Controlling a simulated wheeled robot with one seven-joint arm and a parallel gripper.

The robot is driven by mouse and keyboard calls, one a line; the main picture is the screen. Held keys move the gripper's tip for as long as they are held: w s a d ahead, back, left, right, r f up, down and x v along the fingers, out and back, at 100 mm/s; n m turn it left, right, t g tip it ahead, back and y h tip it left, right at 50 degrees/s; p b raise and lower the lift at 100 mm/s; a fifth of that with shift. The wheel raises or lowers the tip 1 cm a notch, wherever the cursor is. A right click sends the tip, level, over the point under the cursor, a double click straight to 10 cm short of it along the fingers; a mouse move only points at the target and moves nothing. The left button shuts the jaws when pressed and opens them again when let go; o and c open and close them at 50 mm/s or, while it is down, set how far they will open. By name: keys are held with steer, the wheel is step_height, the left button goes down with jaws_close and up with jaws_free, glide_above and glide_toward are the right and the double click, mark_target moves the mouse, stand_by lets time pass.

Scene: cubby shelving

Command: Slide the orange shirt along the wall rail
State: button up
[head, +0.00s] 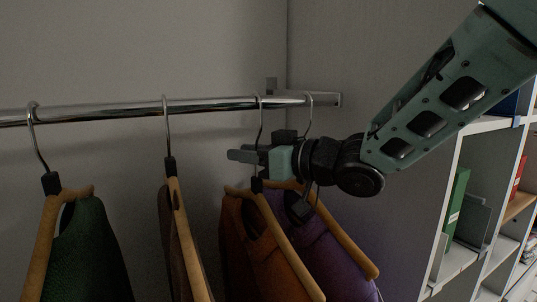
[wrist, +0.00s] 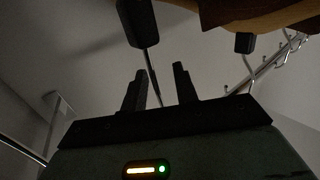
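The orange shirt (head: 250,245) hangs on a wooden hanger from the metal rail (head: 130,108), between a brown garment and a purple one. Its thin metal hook (head: 260,120) goes up to the rail. My gripper (head: 243,155) points left across this hook, just above the hanger's black collar and below the rail. In the wrist view, my two dark fingers (wrist: 160,88) stand apart, with a thin hook wire (wrist: 151,75) showing between them. The fingers do not look closed on the wire. The black collar (wrist: 138,22) shows above them.
A green shirt (head: 85,250) and a brown garment (head: 167,235) hang to the left, with rail gaps between them. A purple shirt (head: 335,255) hangs close on the right, near the rail's wall bracket (head: 325,99). Cubby shelves (head: 455,205) stand at the far right.

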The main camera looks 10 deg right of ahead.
steer(key=b+v, duration=0.2)
steer(key=v, duration=1.5)
steer(key=shift+s+b, duration=0.15)
steer(key=shift+b, duration=0.15)
steer(key=shift+d, duration=0.15)
